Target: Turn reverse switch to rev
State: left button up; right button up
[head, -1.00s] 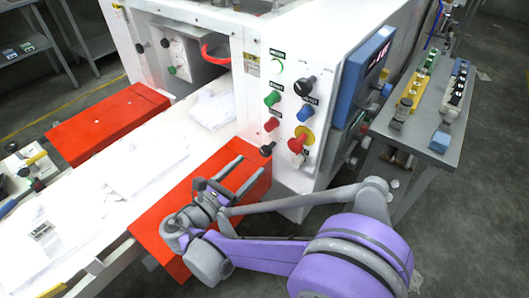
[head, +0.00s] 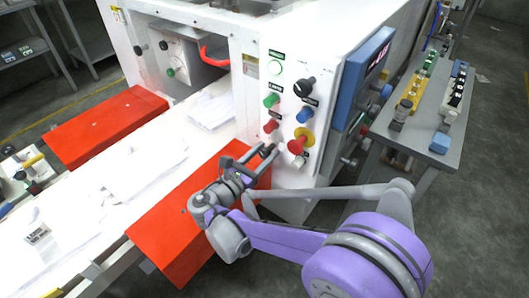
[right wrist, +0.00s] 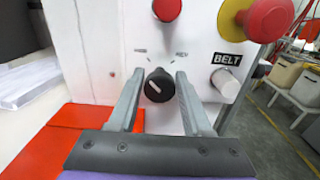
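The reverse switch is a black round knob (right wrist: 159,85) with a white pointer line on the white panel, low in its left column. In the right wrist view small labels sit above it, one at the left and "REV" at the right. The pointer line slants toward the upper left, on the side away from REV. My right gripper (head: 264,151) is open at the panel. In the right wrist view its two fingers (right wrist: 158,88) stand on either side of the knob, with visible gaps. In the head view the fingers largely cover the knob. My left gripper is not in view.
A red knob (right wrist: 167,8) sits just above the switch. A white BELT knob (right wrist: 226,84) and a red emergency button on yellow (right wrist: 268,18) are to the right. A red cover (head: 187,223) lies below. A blue-framed display (head: 362,75) juts out at the right.

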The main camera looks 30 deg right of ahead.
grip_shut()
jog(key=shift+m, duration=0.3)
jog(key=m+p, duration=0.1)
jog(key=m, duration=0.2)
jog(key=shift+m, duration=0.4)
jog(key=m+p, duration=0.1)
jog(key=m, duration=0.3)
jog(key=shift+s, duration=0.1)
jog(key=m, duration=0.4)
jog(key=shift+f+m, duration=0.1)
jog(key=shift+m, duration=0.3)
jog(key=m+p, duration=0.1)
jog(key=m, duration=0.3)
jog(key=shift+f, duration=0.1)
jog(key=shift+m, duration=0.4)
